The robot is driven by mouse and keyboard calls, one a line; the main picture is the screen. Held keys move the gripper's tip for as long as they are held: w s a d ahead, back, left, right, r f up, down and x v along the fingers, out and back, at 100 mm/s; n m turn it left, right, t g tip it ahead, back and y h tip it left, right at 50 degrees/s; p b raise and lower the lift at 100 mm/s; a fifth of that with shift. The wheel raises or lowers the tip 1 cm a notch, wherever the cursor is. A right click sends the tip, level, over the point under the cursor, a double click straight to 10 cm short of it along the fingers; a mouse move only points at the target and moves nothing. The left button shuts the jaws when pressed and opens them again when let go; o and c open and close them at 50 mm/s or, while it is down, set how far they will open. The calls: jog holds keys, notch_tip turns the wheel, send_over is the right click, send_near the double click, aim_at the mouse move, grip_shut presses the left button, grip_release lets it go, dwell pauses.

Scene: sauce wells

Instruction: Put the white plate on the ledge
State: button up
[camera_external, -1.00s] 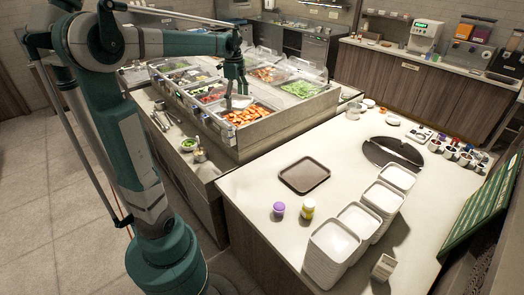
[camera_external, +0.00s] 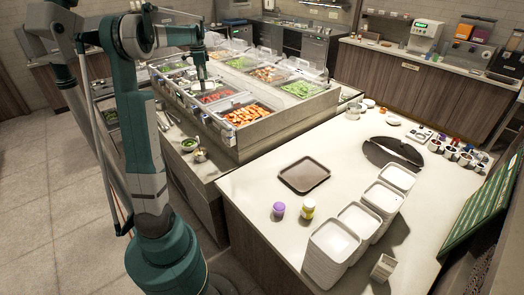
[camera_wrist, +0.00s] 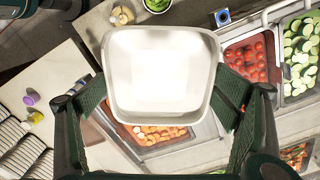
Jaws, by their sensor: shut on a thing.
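The white plate (camera_wrist: 162,75) is square with rounded corners and a raised rim. In the wrist view it sits between the two fingers of my gripper (camera_wrist: 163,98), which is shut on it. In the external view my gripper (camera_external: 203,86) hangs over the near left part of the food bar; the plate cannot be made out clearly there. The ledge seems to be the narrow counter strip (camera_external: 207,170) along the bar's near left side, below and to the left of my gripper. Small bowls stand on it.
The food bar holds several pans, including carrots (camera_external: 248,113) and tomatoes (camera_wrist: 245,55). A green-filled bowl (camera_external: 189,144) and small cups (camera_external: 200,155) occupy part of the strip. The right counter holds a brown tray (camera_external: 304,175) and stacked white dishes (camera_external: 334,240).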

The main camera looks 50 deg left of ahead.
jog(key=s+a+f+n, duration=0.15)
jog(key=s+a, duration=0.35)
jog(key=a, duration=0.6)
jog(key=n, duration=0.4)
send_over(182, 136)
notch_tip(182, 136, down, 29)
jog(key=shift+s+d+f, duration=0.1)
jog(key=shift+d+f, duration=0.15)
jog(key=shift+f, duration=0.15)
jog(key=shift+f, duration=3.1)
jog(key=shift+f, duration=0.1)
jog(key=shift+f+b, duration=0.4)
jog(key=shift+f, duration=1.4)
jog(key=shift+f, duration=0.1)
